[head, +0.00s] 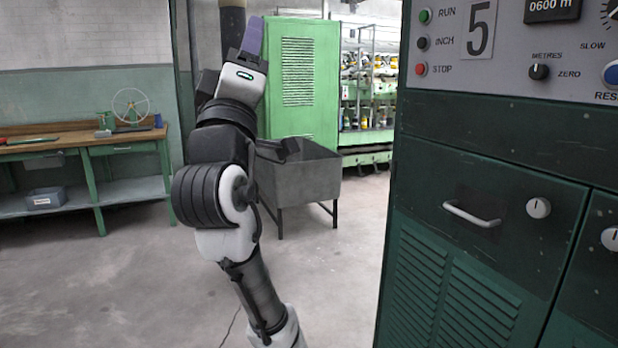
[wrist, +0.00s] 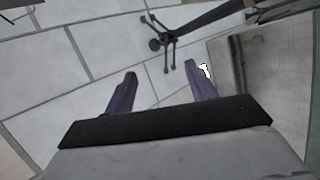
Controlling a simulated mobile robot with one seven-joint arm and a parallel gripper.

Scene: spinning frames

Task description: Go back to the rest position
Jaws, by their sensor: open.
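My gripper (head: 252,38) is raised at the top of my arm in the head view, pointing up, left of the green machine panel. Only one purple finger shows clearly there. In the wrist view both purple fingers of my gripper (wrist: 160,82) stand well apart, with nothing between them. Beyond them the wrist view shows pale wall blocks and a dark branched fitting. My arm is bent and stands clear of the things around it.
A dark green cabinet (head: 470,240) with a drawer handle and control panel (head: 520,55) stands close at the right. A grey metal bin (head: 305,178) on legs stands behind my arm. A workbench (head: 70,145) is at the left. The floor (head: 130,280) at lower left is clear.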

